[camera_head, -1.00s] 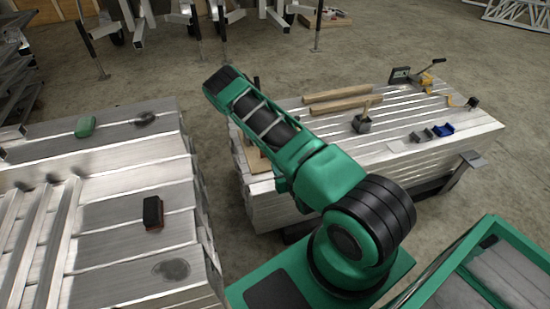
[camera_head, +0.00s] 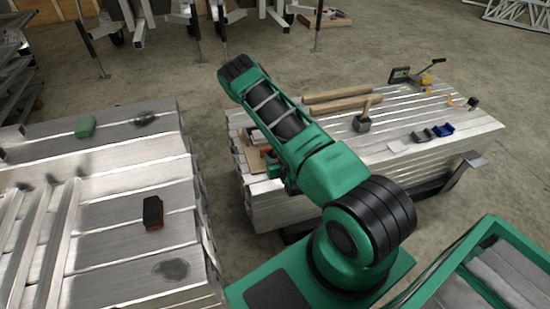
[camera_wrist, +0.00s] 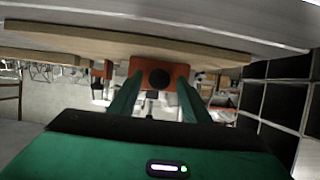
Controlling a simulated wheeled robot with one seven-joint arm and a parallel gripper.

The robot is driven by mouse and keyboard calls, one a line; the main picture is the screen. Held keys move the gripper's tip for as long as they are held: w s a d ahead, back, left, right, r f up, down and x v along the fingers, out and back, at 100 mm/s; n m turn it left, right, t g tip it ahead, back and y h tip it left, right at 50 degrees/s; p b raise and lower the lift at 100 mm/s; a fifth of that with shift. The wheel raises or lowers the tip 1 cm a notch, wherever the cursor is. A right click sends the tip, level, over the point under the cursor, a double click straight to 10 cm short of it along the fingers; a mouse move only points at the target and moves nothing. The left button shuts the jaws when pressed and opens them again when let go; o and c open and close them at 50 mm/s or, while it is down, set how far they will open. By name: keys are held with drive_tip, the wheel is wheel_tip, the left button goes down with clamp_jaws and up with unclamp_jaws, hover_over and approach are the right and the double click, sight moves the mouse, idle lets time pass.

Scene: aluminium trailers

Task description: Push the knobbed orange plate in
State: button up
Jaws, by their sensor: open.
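The orange plate (camera_wrist: 147,70) with a round dark knob (camera_wrist: 160,78) shows in the wrist view, straight ahead at the edge of a wooden board (camera_wrist: 60,42). My gripper (camera_wrist: 160,90) is open, its two green fingers reaching toward the plate, one on each side of the knob. I cannot tell whether the fingers touch the plate. In the head view my arm hides most of the gripper and the plate. A small orange-red patch (camera_head: 266,153) shows beside my arm over the wooden board (camera_head: 252,158) at the left end of the bench.
The aluminium-plank bench (camera_head: 400,120) carries wooden bars (camera_head: 345,103), a mallet-like tool (camera_head: 362,122), blue and grey blocks (camera_head: 443,130) and a clamp-like tool (camera_head: 420,75). Another plank stack (camera_head: 110,190) at left holds a green block (camera_head: 85,126) and a dark brush-like block (camera_head: 153,212).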

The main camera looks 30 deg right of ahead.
clamp_jaws()
drive_tip(key=shift+w+d, duration=0.25)
drive_tip(key=shift+w, duration=0.85)
drive_tip(key=shift+w+d, duration=0.2)
drive_tip(key=shift+w, duration=0.9)
unclamp_jaws()
drive_tip(key=shift+d, duration=0.1)
drive_tip(key=v, duration=1)
drive_tip(key=shift+s+r, duration=0.15)
drive_tip(key=shift+s, duration=0.15)
